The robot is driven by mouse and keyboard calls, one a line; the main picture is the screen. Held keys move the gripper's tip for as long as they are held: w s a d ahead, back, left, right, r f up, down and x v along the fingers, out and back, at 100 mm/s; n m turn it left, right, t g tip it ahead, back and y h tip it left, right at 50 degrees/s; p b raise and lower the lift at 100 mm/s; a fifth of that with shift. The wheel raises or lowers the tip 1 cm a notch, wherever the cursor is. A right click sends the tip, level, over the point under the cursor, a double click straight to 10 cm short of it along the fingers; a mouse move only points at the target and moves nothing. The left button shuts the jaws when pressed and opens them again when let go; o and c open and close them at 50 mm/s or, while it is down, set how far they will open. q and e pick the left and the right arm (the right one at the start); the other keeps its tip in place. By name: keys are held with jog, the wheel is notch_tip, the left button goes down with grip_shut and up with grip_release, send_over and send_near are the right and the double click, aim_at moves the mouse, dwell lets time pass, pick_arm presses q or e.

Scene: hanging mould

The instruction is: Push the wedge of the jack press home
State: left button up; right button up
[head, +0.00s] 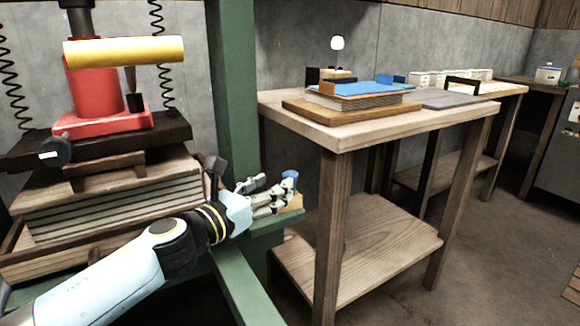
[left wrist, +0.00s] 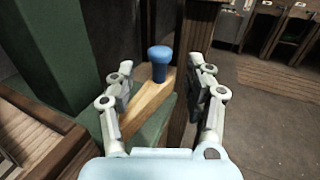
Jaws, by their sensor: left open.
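The press has a green frame (head: 233,90) and a red jack (head: 95,85) with a yellow bar above a dark plate and stacked wooden mould boards (head: 115,205). A light wooden wedge (left wrist: 150,106) with a blue knob (left wrist: 160,62) lies on the green crosspiece. In the head view the knob (head: 290,178) shows just beyond my left gripper (head: 268,196), with the wedge partly hidden. In the left wrist view my left gripper (left wrist: 160,84) is open, its fingers on either side of the wedge and knob. No contact is clear. My right gripper is not in view.
A wooden table (head: 375,127) stands to the right of the press, close to the wedge. It carries a board with a blue-topped stack (head: 358,95) and a grey slab (head: 445,98). Black springs hang beside the jack. Open floor shows at the right.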

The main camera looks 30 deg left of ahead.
aim_at(290, 173)
pick_arm(q)
jog(key=w, duration=0.4)
jog(key=w+d, duration=0.1)
jog(key=w, duration=0.2)
jog(key=shift+p, duration=0.3)
jog(key=shift+s, duration=0.1)
jog(key=shift+c, duration=0.3)
